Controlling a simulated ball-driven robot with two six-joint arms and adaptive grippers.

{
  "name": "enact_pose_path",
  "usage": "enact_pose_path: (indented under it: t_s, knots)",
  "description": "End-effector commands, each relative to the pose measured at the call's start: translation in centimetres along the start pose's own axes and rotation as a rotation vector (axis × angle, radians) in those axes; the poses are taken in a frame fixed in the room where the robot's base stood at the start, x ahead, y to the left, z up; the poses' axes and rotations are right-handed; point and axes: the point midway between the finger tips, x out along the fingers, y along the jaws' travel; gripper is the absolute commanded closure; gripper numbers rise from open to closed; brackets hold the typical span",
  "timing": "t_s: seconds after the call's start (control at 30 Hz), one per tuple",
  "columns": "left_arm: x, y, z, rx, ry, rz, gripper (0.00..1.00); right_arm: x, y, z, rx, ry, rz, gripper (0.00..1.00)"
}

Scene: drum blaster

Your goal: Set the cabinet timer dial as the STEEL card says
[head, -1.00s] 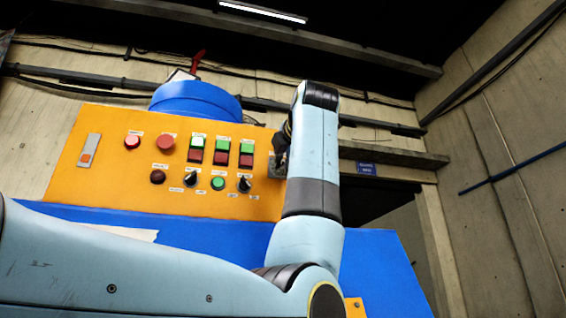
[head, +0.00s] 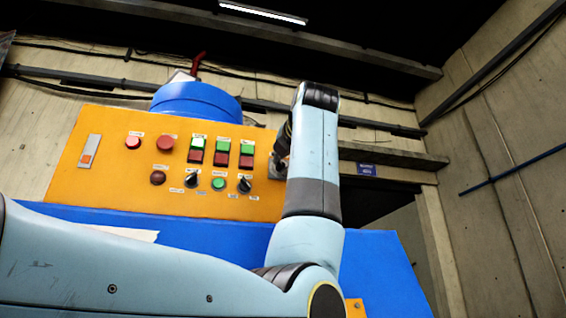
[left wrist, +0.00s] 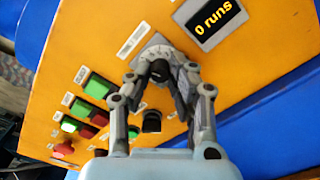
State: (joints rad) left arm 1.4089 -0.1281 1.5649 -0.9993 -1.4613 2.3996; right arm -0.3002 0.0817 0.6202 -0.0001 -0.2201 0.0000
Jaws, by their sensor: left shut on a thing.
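The timer dial shows in the left wrist view as a black knob (left wrist: 159,68) on a pale, marked scale plate (left wrist: 150,52). My left gripper (left wrist: 161,75) has its two fingers on either side of the knob and is shut on it. The scale marks are too small to read. In the head view my left gripper (head: 281,155) is at the right edge of the orange panel (head: 110,185), and my arm hides most of it and the dial. No STEEL card can be made out. My right gripper is not in view.
A display (left wrist: 217,22) reading "0 runs" is beside the dial. A black selector knob (left wrist: 152,121) is just below my fingers in the left wrist view. Green and red buttons (head: 222,151), red round buttons (head: 165,143) and other switches fill the panel. A blue drum (head: 196,101) stands behind it.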

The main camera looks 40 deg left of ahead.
Motion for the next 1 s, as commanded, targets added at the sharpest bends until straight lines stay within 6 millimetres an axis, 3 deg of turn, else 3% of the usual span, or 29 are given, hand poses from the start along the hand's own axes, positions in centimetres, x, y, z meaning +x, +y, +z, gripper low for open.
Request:
enact_pose_path:
  t_s: [0.03,0.07,0.23,0.57,1.0]
  knots:
    - [0.1,-0.3,-0.1,0.004,0.005,-0.007,1.00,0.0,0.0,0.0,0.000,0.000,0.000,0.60]
    - [0.1,-0.3,-0.1,0.004,0.005,-0.007,0.78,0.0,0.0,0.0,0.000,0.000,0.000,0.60]
    - [0.0,-0.2,-0.1,0.003,0.003,-0.004,0.57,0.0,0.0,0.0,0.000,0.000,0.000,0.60]
    - [-0.6,-0.1,0.1,0.001,-0.001,-0.003,0.57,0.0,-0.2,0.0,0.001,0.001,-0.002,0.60]
    - [-7.1,-0.3,0.0,0.002,0.000,-0.004,0.57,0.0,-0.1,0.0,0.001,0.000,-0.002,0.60]
